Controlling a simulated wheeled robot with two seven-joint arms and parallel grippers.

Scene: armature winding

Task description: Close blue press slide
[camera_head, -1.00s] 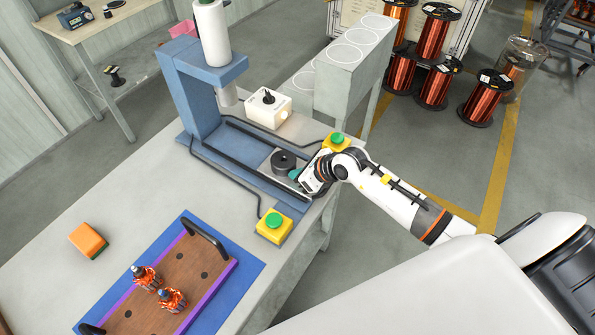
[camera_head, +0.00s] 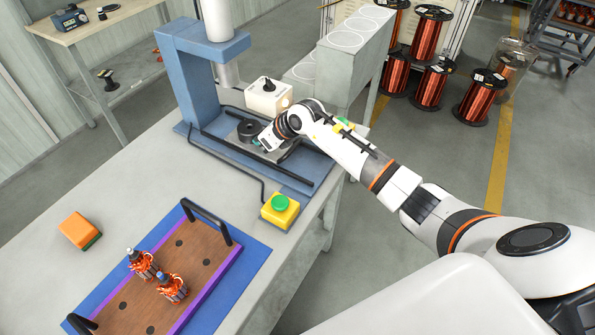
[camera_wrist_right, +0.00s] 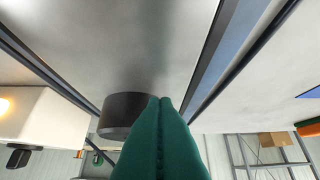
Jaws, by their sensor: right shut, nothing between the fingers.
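The blue press (camera_head: 200,87) stands at the back of the table, with its white ram cylinder (camera_head: 216,18) above. Its slide, a grey plate (camera_head: 285,155) between two dark rails, carries a dark round die (camera_head: 250,131). My right gripper (camera_head: 262,145) is shut and empty, its fingertips beside the die. In the right wrist view the green fingers (camera_wrist_right: 160,104) are together and overlap the edge of the dark die (camera_wrist_right: 124,115); I cannot tell whether they touch it. My left gripper is not in view.
A white control box (camera_head: 268,97) stands behind the slide. A yellow box with a green button (camera_head: 280,210) is near the table's front edge; another is partly hidden by my right arm. A wooden tray (camera_head: 200,270) with two wound armatures and an orange block (camera_head: 78,230) lie on the table.

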